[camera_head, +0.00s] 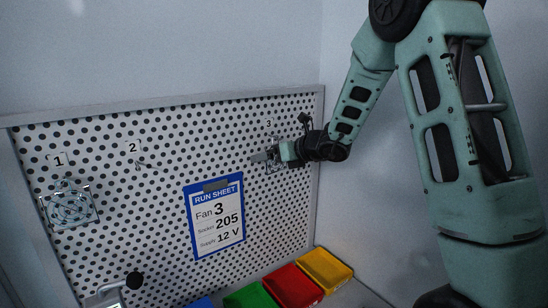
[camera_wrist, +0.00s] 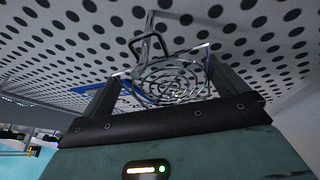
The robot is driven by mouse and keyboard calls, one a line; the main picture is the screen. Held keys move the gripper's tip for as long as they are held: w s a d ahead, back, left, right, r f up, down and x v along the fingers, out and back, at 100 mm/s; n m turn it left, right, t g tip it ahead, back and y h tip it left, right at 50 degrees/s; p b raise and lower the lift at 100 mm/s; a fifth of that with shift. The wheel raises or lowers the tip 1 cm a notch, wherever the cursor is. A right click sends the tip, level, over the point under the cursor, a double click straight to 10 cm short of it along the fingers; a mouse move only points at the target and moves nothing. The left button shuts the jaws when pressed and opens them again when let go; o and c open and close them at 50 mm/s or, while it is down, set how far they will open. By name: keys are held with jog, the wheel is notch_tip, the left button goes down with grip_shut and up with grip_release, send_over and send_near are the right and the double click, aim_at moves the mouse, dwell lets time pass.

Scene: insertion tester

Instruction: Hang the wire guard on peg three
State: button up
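A wire guard (camera_wrist: 175,82) with concentric metal rings spans the space between my fingertips in the wrist view. My gripper (camera_head: 267,157) is at the perforated board (camera_head: 110,240), just below the label 3 (camera_head: 268,123); it also shows in the wrist view (camera_wrist: 168,72). Its fingers are spread wide and appear closed on the guard's two sides. A dark loop (camera_wrist: 148,45) stands above the guard, by a thin metal peg (camera_wrist: 150,19). I cannot tell whether the loop is over the peg.
Another ringed guard (camera_head: 69,206) hangs below label 1 (camera_head: 58,160). A small peg (camera_head: 139,165) below label 2 is bare. A blue run sheet (camera_head: 216,250) hangs mid-board. Green (camera_head: 250,298), red (camera_head: 293,287) and yellow (camera_head: 325,269) bins stand below. A wall is close on the right.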

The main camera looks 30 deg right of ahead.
jog(key=shift+d, duration=0.1)
jog(key=b+v, duration=0.3)
jog(key=v, duration=1.4)
jog(key=shift+s, duration=0.2)
jog(key=s+a+f+n+g+y+b, duration=0.1)
jog(key=s+a+f+n+g, duration=0.2)
jog(key=a+n, duration=0.4)
jog(key=s+a+f+n+g+y, duration=0.1)
jog(key=s+a+f+n+g, duration=0.25)
jog(key=a, duration=0.55)
jog(key=s+a+f+n+g+y+b, duration=0.1)
jog(key=a+f+n+g, duration=0.2)
jog(key=a+f+n, duration=0.3)
jog(key=s+a+f+n+g+h+b, duration=0.1)
jog(key=s+a+f+n+h, duration=0.2)
jog(key=s+n, duration=0.5)
jog(key=s+a+f+n+g+h+b, duration=0.1)
jog(key=s+a+n, duration=0.6)
jog(key=n, duration=1.1)
notch_tip(320, 180, down, 4)
jog(key=shift+s+a+r+g+h, duration=0.1)
jog(key=shift+s+a+g+h, duration=0.1)
jog(key=shift+s+g+h, duration=0.7)
